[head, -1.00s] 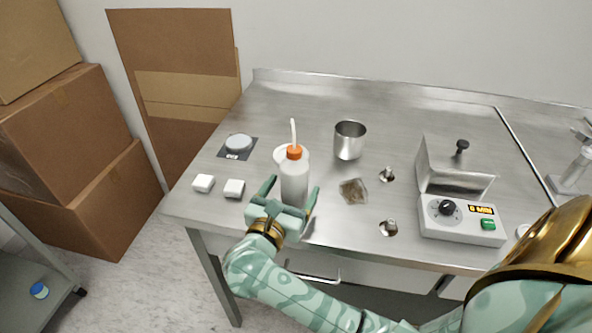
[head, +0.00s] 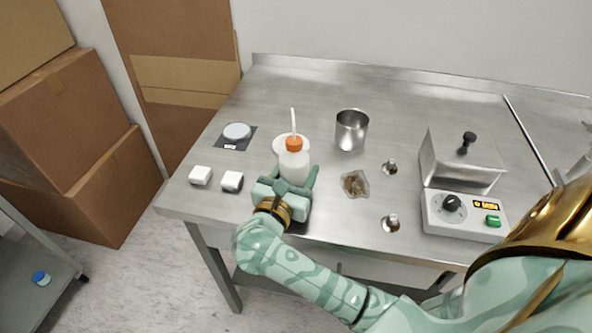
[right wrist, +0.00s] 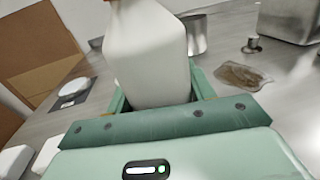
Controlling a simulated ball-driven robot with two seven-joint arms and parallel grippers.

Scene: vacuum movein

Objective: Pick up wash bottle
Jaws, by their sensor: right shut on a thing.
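The wash bottle (head: 294,165) is white with an orange cap and a thin bent spout. It stands upright near the front left of the steel bench. My right gripper (head: 288,184) reaches in low from the front, its fingers on either side of the bottle's lower body. In the right wrist view the bottle's body (right wrist: 147,60) fills the space between the green fingers, and the gripper is shut on it. Its base is hidden behind the gripper, so I cannot tell whether it touches the bench. My left gripper is not in view.
Just behind the bottle is a white round thing (head: 280,143), partly hidden. Two white blocks (head: 232,181) lie left. A heating bath (head: 463,212) stands farther right.

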